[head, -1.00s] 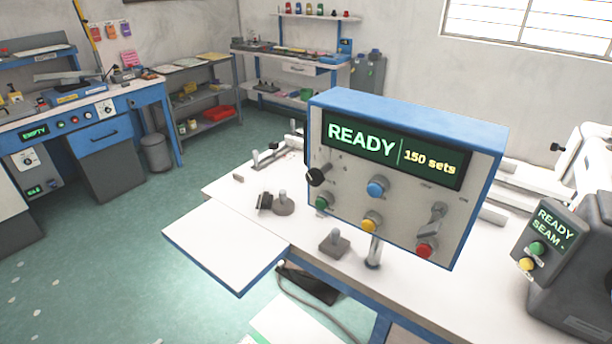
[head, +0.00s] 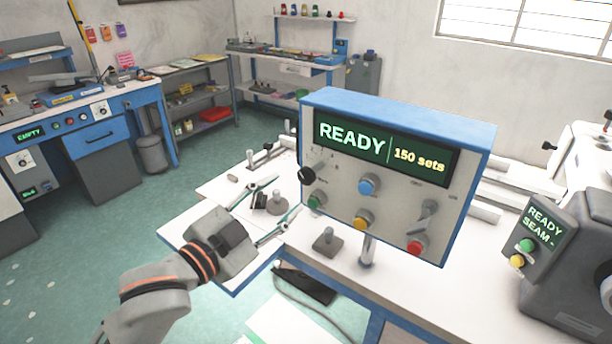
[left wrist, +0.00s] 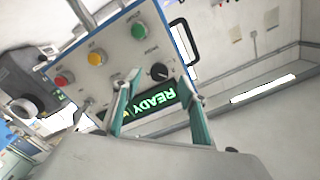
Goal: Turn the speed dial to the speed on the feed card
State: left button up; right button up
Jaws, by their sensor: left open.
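The control box (head: 385,205) is blue and grey, and its screen (head: 384,147) reads READY and 150 sets. A black dial (head: 307,174) sits at the left of its face, below the screen; it also shows in the left wrist view (left wrist: 159,71). I cannot read the marks around it. My left gripper (head: 278,206) is open and empty, left of the box and apart from the dial. In the left wrist view its two fingers (left wrist: 160,90) point toward the box. No feed card can be made out. My right gripper is not in view.
Green (head: 315,202), blue (head: 368,185), yellow (head: 361,220) and red (head: 416,246) buttons and a lever switch (head: 429,212) crowd the dial's panel. Small grey fixtures (head: 325,241) stand on the white table below. A second machine (head: 560,260) stands at right.

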aim_at(304, 179)
pick_arm(q)
jog(key=shift+w+d+r, duration=0.35)
jog(key=shift+d+r, duration=0.15)
jog(key=shift+d, duration=0.1)
jog(key=x, duration=0.7)
jog(key=shift+p, duration=0.3)
jog(key=shift+s, duration=0.1)
jog(key=c, duration=1.1)
